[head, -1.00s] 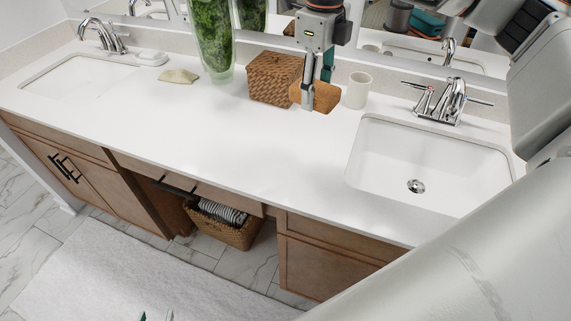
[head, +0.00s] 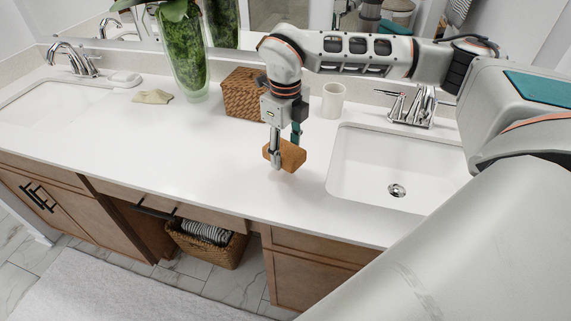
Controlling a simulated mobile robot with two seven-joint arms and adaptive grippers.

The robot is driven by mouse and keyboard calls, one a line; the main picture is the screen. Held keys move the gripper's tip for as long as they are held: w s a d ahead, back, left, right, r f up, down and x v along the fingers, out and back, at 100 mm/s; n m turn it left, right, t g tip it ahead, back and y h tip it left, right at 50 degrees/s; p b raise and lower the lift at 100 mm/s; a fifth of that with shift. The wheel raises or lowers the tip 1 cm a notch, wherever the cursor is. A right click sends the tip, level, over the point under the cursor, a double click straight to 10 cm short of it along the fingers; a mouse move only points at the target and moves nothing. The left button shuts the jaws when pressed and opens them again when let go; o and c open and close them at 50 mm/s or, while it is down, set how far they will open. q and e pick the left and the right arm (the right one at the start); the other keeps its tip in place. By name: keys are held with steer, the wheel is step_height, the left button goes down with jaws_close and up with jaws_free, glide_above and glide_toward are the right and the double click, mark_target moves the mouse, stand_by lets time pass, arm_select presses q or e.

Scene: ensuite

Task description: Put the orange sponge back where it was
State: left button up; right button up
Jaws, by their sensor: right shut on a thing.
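The orange sponge (head: 291,154) is a brown-orange block in the head view, over the white counter just left of the right sink. My right gripper (head: 284,158) points down and is shut on the sponge. The sponge is slightly tilted; I cannot tell whether it touches the counter or hangs just above it. One finger covers part of its near face. My left gripper is not in view.
A woven box (head: 240,94), a white cup (head: 333,100) and a glass vase with greenery (head: 183,55) stand along the back. A folded cloth (head: 153,97) lies left. The right sink (head: 385,165) is close by. The counter's middle (head: 165,145) is clear.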

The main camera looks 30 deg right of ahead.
mark_target(286, 174)
steer(key=shift+f, duration=2.45)
steer(key=shift+f, duration=0.15)
steer(key=o, duration=1.1)
steer(key=shift+c, duration=0.2)
step_height(286, 174, up, 12)
steer(key=shift+r, duration=0.2)
steer(key=shift+a+f, duration=0.1)
